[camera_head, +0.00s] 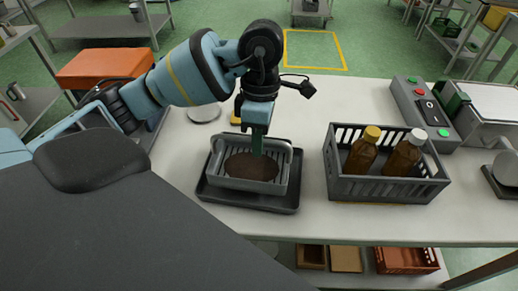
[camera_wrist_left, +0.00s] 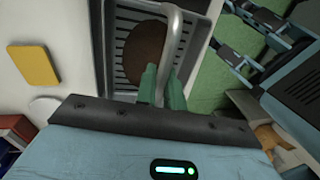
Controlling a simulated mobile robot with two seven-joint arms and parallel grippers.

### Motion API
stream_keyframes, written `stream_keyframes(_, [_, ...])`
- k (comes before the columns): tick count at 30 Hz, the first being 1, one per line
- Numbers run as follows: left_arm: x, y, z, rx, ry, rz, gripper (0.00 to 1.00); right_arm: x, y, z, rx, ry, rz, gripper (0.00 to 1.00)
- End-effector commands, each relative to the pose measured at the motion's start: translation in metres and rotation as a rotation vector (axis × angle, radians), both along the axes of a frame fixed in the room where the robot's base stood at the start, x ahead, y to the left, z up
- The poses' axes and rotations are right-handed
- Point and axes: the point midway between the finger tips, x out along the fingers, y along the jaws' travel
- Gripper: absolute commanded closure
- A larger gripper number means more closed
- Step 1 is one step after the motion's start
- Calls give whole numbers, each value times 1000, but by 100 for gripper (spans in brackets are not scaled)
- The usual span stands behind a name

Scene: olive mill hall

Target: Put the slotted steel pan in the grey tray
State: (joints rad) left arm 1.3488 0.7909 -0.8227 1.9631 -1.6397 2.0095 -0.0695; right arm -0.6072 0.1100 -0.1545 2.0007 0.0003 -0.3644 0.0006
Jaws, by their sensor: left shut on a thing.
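The slotted steel pan (camera_head: 250,187) holds a round dark brown mass (camera_head: 252,168). It appears level, inside the outline of the dark grey tray (camera_head: 250,203). I cannot tell whether its base touches the tray floor. My left gripper (camera_head: 257,150) reaches down to the pan from above and is shut on its bar-like handle. In the left wrist view, the green fingertips (camera_wrist_left: 162,88) are at the curved steel handle (camera_wrist_left: 174,30), with the slotted pan floor (camera_wrist_left: 203,62) beyond. My right gripper is not in view.
A grey slotted crate (camera_head: 385,188) with two brown bottles (camera_head: 363,150) stands to the right of the tray. A control box (camera_head: 425,110) and a scale-like machine (camera_head: 490,105) are farther right. A round pale disc (camera_head: 204,112) lies behind left. White table lies clear between tray and crate.

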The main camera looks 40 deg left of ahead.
Motion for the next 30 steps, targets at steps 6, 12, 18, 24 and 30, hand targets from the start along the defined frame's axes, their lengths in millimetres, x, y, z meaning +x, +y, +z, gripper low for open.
stream_keyframes(6, [3, 1, -26, 2, 2, 2, 100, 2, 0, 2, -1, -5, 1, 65])
stream_keyframes(12, [4, 1, -35, 1, -3, 1, 100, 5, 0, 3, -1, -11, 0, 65])
stream_keyframes(18, [4, 1, -37, 1, -2, 1, 100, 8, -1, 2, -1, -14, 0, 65])
stream_keyframes(24, [4, 1, -38, 1, -2, 1, 72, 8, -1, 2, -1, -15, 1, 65])
stream_keyframes(30, [3, 1, -37, 1, -2, 1, 68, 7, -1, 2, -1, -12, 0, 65])
